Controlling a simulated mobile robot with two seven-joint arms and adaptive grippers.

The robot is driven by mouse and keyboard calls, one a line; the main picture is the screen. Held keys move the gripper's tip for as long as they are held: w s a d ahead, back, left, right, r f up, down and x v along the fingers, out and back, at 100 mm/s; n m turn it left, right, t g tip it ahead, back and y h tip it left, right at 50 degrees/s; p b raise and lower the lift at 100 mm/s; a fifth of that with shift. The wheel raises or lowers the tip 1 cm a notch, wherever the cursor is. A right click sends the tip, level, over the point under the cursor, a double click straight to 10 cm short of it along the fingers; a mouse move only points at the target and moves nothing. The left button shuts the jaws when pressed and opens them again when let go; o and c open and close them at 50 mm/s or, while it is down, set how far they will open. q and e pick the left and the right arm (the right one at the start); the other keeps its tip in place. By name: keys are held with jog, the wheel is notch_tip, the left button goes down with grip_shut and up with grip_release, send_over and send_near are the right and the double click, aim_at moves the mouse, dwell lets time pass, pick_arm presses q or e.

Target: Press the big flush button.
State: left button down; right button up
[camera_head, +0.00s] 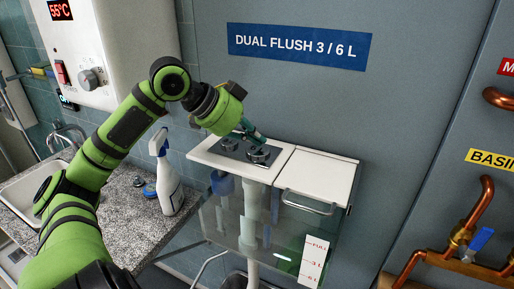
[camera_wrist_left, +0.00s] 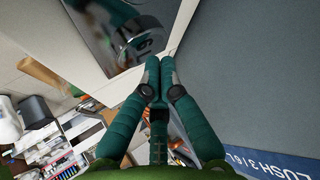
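In the left wrist view a round metal button (camera_wrist_left: 140,42) with markings is close by the fingertips. My left gripper (camera_head: 258,136) is shut and empty, its fingers together just above or at the big button; I cannot tell whether they touch. It also shows in the wrist view (camera_wrist_left: 160,62). My right gripper is not in view.
A white spray bottle (camera_head: 165,175) stands on the granite counter (camera_head: 125,215) left of the cistern. A heater (camera_head: 120,50) hangs at upper left. A hinged white lid (camera_head: 318,175) with a metal handle is right of the buttons. Copper pipes (camera_head: 470,225) are at right.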

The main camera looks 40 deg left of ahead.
aim_at(255, 150)
pick_arm(q)
jog(key=shift+f, duration=0.1)
dwell(0.5)
jog(key=shift+f, duration=0.4)
jog(key=shift+f+b, duration=0.1)
jog(key=shift+b, duration=0.2)
jog(key=shift+r+p, duration=0.55)
jog(key=shift+p, duration=0.05)
notch_tip(255, 150, up, 6)
jog(key=p, duration=0.6)
jog(key=shift+r, duration=0.1)
dwell(0.4)
